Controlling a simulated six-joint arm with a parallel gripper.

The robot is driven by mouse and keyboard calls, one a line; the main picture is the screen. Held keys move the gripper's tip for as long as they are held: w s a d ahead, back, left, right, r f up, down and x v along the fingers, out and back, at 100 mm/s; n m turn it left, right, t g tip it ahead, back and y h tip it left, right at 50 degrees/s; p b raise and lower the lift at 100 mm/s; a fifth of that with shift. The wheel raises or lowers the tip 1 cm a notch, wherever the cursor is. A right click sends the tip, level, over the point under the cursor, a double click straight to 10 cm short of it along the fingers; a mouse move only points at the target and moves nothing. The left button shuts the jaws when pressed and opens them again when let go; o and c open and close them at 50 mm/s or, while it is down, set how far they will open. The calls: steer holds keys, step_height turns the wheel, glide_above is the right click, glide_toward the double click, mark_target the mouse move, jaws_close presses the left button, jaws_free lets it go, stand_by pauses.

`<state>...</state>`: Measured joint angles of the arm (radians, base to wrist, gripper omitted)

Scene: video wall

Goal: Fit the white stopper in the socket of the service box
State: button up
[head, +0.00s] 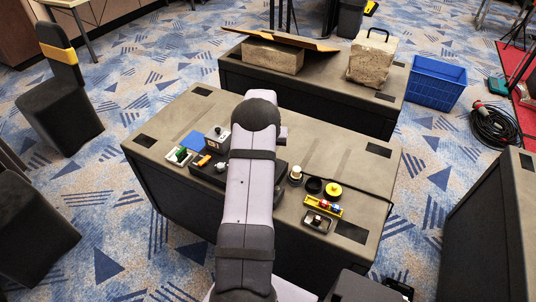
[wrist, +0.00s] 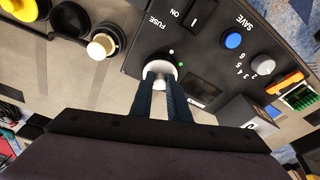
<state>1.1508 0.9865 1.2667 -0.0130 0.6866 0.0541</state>
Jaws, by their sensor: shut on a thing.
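The black service box (wrist: 215,62) fills the upper right of the wrist view, with FUSE, ON and SAVE marks. My gripper (wrist: 161,84) comes in from below with its dark fingers shut on the white stopper (wrist: 160,69). The stopper is over the box panel near the FUSE mark and the small green and white dots. The socket is not visible, and I cannot tell whether the stopper is seated or just above the panel. In the head view my arm hides the gripper, the stopper and much of the box (head: 208,178).
A cream-topped knob (wrist: 101,46), a black round dish (wrist: 72,19) and a yellow round piece (head: 333,189) are beside the box. On the box are a blue button (wrist: 233,40) and a grey dial (wrist: 263,64). A small tray (head: 318,221) lies right of my arm.

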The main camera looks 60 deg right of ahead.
steer(key=o, duration=1.1)
steer(key=shift+r, duration=0.1)
steer(key=shift+w+d+p+v, duration=0.1)
steer(key=shift+d+p+v, duration=0.15)
steer(key=shift+p+v, duration=0.8)
steer(key=shift+w+d+p+v, duration=0.1)
steer(key=shift+d+p+v, duration=0.15)
steer(key=shift+p+v, duration=0.85)
steer(key=shift+w+d+p+v, duration=0.1)
steer(key=shift+d+p+v, duration=0.25)
steer(key=shift+v, duration=1.3)
steer(key=shift+a+r, duration=0.1)
steer(key=shift+r, duration=0.05)
